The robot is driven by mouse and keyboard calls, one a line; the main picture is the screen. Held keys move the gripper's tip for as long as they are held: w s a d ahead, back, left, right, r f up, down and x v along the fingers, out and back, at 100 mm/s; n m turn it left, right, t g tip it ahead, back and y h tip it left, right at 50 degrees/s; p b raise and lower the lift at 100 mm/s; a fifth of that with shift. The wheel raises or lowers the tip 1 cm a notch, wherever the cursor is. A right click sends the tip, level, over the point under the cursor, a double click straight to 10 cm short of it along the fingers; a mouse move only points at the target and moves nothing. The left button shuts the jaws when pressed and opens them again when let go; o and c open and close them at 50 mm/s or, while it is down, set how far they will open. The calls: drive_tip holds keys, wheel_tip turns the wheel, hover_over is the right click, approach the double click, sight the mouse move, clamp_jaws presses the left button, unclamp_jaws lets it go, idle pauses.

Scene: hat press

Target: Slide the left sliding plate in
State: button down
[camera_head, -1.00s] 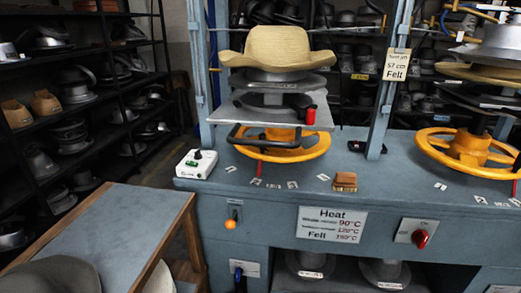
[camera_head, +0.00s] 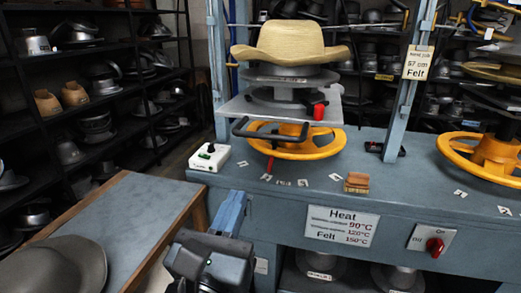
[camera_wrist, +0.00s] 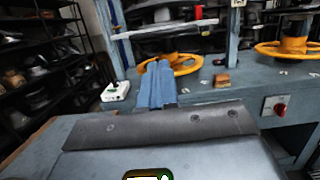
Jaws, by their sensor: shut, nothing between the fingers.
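The left sliding plate (camera_head: 236,106) is a flat grey sheet in the left press, above a yellow handwheel (camera_head: 312,141). A black bar handle (camera_head: 262,131) is at its front edge and a red knob (camera_head: 319,111) at its right. A straw hat (camera_head: 290,43) sits on metal blocks above the plate. My gripper (camera_head: 237,198), with blue fingers, is shut and empty, low in front of the bench. It is apart from the plate and its handle. In the wrist view my gripper (camera_wrist: 157,68) points toward the left handwheel (camera_wrist: 188,63).
The blue bench (camera_head: 400,180) holds a white control box (camera_head: 209,157) and a small brown block (camera_head: 357,182). A second press with a yellow handwheel (camera_head: 493,155) stands at right. A wood-edged table (camera_head: 115,215) with a grey hat (camera_head: 50,270) is at front left.

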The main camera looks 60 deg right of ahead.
sight(262, 138)
drive_tip(key=p+x, duration=0.4)
drive_tip(key=x, duration=0.9)
drive_tip(key=shift+w+d, duration=0.2)
drive_tip(key=shift+d, duration=0.05)
drive_tip(key=shift+w+d, duration=0.1)
drive_tip(key=shift+d, duration=0.1)
drive_tip(key=f+x, duration=0.1)
drive_tip(key=x, duration=0.7)
drive_tip(key=f+x, duration=0.2)
drive_tip(key=x, duration=0.7)
drive_tip(key=d+f+x, duration=0.1)
drive_tip(key=f+x, duration=0.1)
drive_tip(key=x, duration=0.7)
drive_tip(key=shift+w+f+b, duration=0.15)
drive_tip(key=shift+f+b, duration=0.15)
drive_tip(key=shift+w+d+r, duration=0.15)
drive_tip(key=shift+d, duration=0.35)
